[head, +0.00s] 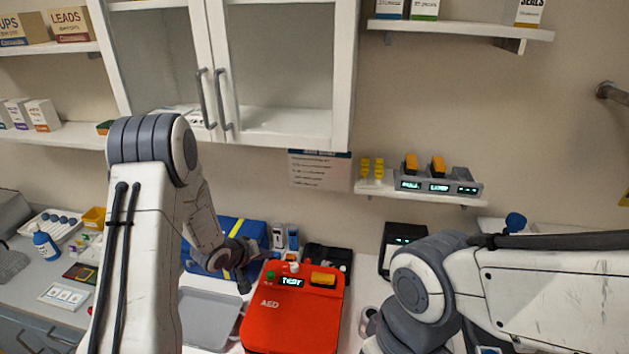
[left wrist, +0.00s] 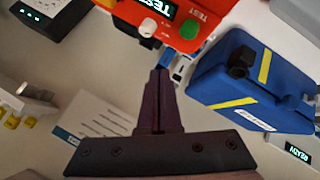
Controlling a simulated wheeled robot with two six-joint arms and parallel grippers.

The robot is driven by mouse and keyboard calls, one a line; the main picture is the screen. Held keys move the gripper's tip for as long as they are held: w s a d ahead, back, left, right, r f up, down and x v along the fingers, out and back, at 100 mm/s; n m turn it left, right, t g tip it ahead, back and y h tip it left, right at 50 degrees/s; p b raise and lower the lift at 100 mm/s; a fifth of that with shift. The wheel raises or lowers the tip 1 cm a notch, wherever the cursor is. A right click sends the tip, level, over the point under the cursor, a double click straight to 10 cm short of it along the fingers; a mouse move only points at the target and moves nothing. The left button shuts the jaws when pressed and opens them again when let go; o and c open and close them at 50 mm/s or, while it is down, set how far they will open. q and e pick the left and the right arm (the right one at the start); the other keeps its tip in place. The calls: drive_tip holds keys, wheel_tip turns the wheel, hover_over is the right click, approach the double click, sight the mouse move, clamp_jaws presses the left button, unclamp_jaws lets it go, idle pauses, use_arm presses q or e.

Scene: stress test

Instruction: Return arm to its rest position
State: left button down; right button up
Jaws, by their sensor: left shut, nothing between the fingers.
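My left gripper (head: 243,284) reaches over the counter from the left, just left of the red AED unit (head: 293,330) and in front of the blue case (head: 206,268). In the left wrist view its dark fingers (left wrist: 160,78) are together and empty. Their tips show near the corner of the red unit (left wrist: 188,12), beside the blue case (left wrist: 225,90); I cannot tell whether they touch anything. My right arm comes in from the right and bends downward at the lower right of the head view. Its gripper is out of the picture.
A grey tray (head: 208,318) lies left of the red unit. A black device (head: 401,242) stands behind my right arm. A shelf with a charger holding orange batteries (head: 438,180) is above. Glass-door cabinets (head: 283,60) hang at the back. Small boxes and a blue bottle (head: 45,245) are at left.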

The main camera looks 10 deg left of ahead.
use_arm(q)
drive_tip(key=s+d+r+m+g+y+b, duration=0.25)
drive_tip(key=s+d+r+m+b, duration=0.2)
drive_tip(key=s+d+b, duration=0.55)
drive_tip(key=s+d+m+g+b, duration=0.1)
drive_tip(key=s+d+m+g, duration=0.2)
drive_tip(key=s, duration=0.9)
drive_tip(key=s+d+m+g+b, duration=0.1)
drive_tip(key=s+d+m+g, duration=0.2)
drive_tip(key=s, duration=1)
drive_tip(key=shift+s+d+r+m, duration=0.2)
drive_tip(key=shift+s+d+m, duration=0.05)
drive_tip(key=shift+d+m, duration=0.7)
use_arm(e)
wheel_tip(320, 180, down, 12)
drive_tip(key=shift+f, duration=0.1)
